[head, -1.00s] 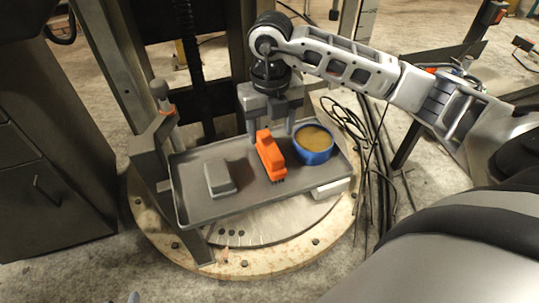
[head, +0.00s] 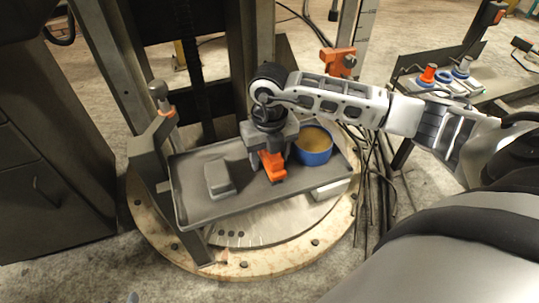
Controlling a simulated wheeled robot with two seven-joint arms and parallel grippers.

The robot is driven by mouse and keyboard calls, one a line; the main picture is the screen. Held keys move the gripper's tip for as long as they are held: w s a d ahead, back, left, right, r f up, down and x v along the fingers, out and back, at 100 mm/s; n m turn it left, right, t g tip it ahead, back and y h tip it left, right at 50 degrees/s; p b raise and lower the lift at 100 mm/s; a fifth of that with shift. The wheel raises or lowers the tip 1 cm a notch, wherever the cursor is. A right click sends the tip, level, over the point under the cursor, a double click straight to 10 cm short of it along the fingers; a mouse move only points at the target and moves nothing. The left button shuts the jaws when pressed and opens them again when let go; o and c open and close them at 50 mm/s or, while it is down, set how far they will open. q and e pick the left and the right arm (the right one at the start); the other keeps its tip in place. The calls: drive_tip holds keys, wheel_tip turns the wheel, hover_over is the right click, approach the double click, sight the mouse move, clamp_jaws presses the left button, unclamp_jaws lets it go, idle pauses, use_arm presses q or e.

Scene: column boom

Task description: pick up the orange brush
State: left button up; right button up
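The orange brush (head: 272,167) lies on the grey tray (head: 217,208), between a grey block and a blue bowl. My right gripper (head: 268,153) is right over the brush and covers its far part. Its fingers point down at either side of the brush, but the fingertips are mostly hidden, so I cannot tell whether they touch or grip it. My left gripper is not in view.
The grey block (head: 219,178) sits left of the brush on the tray. The blue bowl (head: 313,148) with tan contents stands close to the right of the gripper. A grey post with a knob (head: 158,91) rises at the tray's left edge. Black cables hang at the right.

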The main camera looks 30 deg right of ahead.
drive_tip(key=c, duration=0.8)
drive_tip(key=shift+r, duration=0.2)
drive_tip(key=shift+r, duration=0.25)
wheel_tip(320, 180, up, 2)
drive_tip(key=shift+w+r, duration=0.1)
drive_tip(key=shift+r, duration=0.1)
drive_tip(key=a+r, duration=0.3)
drive_tip(key=a, duration=0.1)
drive_tip(key=s+a+r, duration=0.1)
drive_tip(key=a+r, duration=0.2)
drive_tip(key=a, duration=0.2)
drive_tip(key=s+a+r, duration=0.1)
drive_tip(key=a+r, duration=0.3)
drive_tip(key=a, duration=0.1)
